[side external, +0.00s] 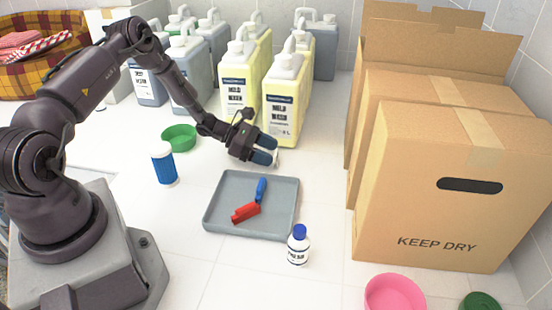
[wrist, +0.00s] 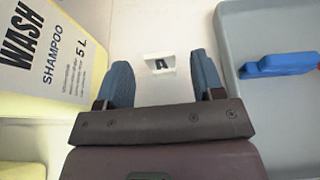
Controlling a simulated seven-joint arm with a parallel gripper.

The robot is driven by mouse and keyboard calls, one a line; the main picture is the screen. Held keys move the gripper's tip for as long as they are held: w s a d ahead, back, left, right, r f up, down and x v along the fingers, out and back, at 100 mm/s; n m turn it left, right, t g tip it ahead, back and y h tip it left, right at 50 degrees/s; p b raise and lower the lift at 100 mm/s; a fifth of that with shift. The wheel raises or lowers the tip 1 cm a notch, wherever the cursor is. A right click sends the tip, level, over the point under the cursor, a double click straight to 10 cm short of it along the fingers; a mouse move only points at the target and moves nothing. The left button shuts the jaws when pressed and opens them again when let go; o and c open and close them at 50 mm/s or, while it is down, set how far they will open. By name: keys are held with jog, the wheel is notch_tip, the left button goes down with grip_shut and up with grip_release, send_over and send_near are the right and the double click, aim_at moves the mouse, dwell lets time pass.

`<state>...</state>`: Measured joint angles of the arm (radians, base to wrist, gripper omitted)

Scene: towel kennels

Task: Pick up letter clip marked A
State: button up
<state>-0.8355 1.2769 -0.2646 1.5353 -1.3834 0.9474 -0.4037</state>
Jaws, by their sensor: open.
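The letter clip marked A (wrist: 160,63) is a small white piece with a black letter. In the wrist view it shows between my two blue fingertips, with a gap on each side. In the side view only a small white part of it (side external: 275,157) shows beside the fingers; the rest is hidden. My gripper (side external: 268,150) is open and empty, low over the white counter behind the grey tray. I cannot tell exactly how far the fingertips are above the counter.
Yellow shampoo jugs (side external: 283,98) stand close behind my gripper.

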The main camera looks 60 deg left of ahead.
jog(key=x, duration=0.2)
jog(key=shift+w+d+f, duration=0.15)
jog(key=shift+w+d, duration=0.1)
jog(key=c, duration=1.1)
jog(key=shift+o, duration=0.2)
